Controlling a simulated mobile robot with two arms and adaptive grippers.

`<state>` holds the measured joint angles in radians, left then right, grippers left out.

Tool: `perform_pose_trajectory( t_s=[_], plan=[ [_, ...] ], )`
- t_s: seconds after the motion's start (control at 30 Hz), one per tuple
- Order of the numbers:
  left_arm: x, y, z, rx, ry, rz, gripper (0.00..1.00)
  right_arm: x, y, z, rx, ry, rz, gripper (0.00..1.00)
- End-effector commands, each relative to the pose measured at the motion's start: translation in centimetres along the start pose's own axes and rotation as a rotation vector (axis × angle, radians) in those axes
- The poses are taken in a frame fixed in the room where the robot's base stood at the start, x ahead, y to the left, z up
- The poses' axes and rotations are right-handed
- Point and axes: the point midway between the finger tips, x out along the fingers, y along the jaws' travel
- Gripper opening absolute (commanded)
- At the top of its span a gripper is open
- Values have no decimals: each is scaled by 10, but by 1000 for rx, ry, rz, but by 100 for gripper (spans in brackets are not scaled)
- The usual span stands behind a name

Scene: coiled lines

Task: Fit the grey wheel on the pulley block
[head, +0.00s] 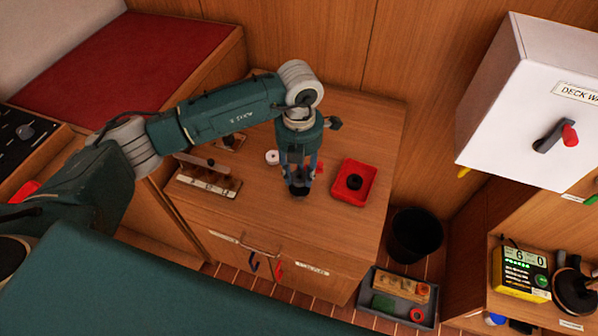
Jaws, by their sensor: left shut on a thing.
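My left gripper (299,188) points down over the front middle of the wooden cabinet top. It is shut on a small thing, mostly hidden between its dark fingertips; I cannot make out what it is. A small pale ring or wheel (272,157) lies on the top, left of the gripper and apart from it. A wooden holder (208,181) with pale labels and a dark knob stands further left. A smaller wooden piece with a dark part (230,141) stands behind it; I cannot tell whether it is the pulley block. My right gripper is not in view.
A red tray (367,167) with a black round piece (355,182) is right of the gripper. A small red thing (320,167) shows beside the fingers. A black bin (415,234) and a grey floor tray (379,285) stand right of the cabinet. A white box (530,100) juts out at right.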

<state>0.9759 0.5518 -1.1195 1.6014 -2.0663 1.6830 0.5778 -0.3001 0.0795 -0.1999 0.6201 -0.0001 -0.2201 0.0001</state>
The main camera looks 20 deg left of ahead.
Motion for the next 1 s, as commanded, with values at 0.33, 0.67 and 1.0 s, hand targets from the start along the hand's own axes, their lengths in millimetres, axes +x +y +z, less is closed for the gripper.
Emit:
perform_pose_trajectory(
  t_s=[0.33,0.67,1.0],
  plan=[
    [-1,0,0,0,0,0,55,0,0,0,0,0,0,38],
    [-2,0,0,0,0,0,55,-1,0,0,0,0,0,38],
    [-32,0,0,0,0,0,55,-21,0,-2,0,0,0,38]
  ],
)
